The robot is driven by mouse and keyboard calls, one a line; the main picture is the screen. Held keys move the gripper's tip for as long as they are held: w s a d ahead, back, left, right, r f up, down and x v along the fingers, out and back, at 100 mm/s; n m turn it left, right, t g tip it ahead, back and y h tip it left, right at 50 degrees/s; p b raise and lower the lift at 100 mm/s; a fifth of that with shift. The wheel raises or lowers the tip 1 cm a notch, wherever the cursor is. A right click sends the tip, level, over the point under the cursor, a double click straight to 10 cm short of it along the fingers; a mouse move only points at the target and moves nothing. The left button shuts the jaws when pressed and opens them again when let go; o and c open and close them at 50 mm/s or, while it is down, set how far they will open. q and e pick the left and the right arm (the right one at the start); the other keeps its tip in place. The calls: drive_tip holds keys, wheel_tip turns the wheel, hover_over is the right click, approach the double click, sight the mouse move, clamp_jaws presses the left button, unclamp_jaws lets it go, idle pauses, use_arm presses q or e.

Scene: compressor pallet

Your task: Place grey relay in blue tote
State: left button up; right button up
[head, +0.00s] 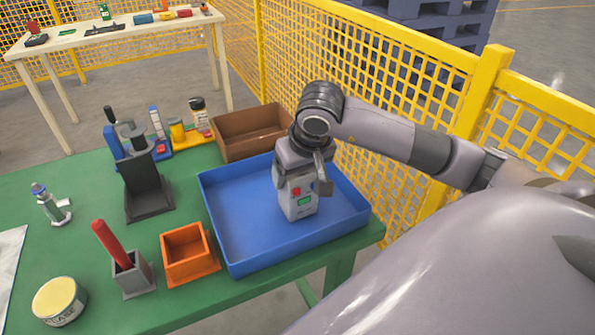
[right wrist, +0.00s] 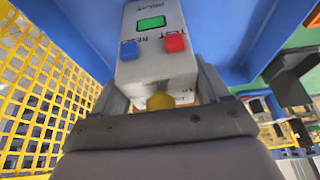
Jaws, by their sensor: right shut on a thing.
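The grey relay (head: 299,201) is a small box with a green screen, a red button and a blue button. It is inside the outline of the blue tote (head: 235,262) in the head view; I cannot tell whether it touches the tote floor. My right gripper (head: 302,177) is shut on the relay from above. In the right wrist view the relay (right wrist: 155,62) sits between the two fingers (right wrist: 165,95), with the blue tote (right wrist: 75,35) behind it. My left gripper is not in view.
An orange bin (head: 188,252), a grey holder with a red handle (head: 132,272) and a tin (head: 59,301) stand left of the tote. A brown box (head: 222,146) is behind it. A yellow mesh fence (head: 400,110) runs close on the right.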

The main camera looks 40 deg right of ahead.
drive_tip(key=shift+f, duration=0.15)
drive_tip(key=o, duration=1.3)
drive_tip(key=v, duration=1.2)
drive_tip(key=shift+s, duration=0.1)
drive_tip(key=shift+a, duration=0.1)
